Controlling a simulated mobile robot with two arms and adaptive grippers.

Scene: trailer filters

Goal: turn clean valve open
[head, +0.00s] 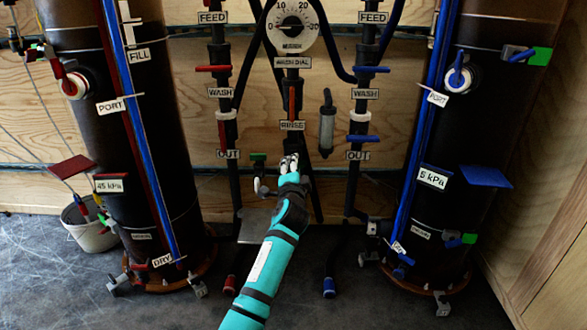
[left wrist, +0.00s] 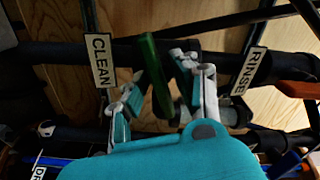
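The green valve handle (left wrist: 155,75) lies between the spread fingers of my left gripper (left wrist: 160,88) in the left wrist view, with gaps to the pads. The CLEAN label (left wrist: 101,60) is beside it. In the head view the handle's end (head: 258,157) sticks out sideways, just left of my left gripper (head: 291,163), on the middle pipes below the OUT and RINSE labels. The gripper hides the rest of the handle and the CLEAN label there. My left gripper is open and holds nothing visibly. My right gripper is in neither view.
The RINSE label (head: 292,125) and a red handle (head: 292,100) are just above my gripper. A clear filter cylinder (head: 327,125) hangs close at right. Big dark tanks (head: 105,150) stand at both sides. A bucket (head: 90,232) is at far left.

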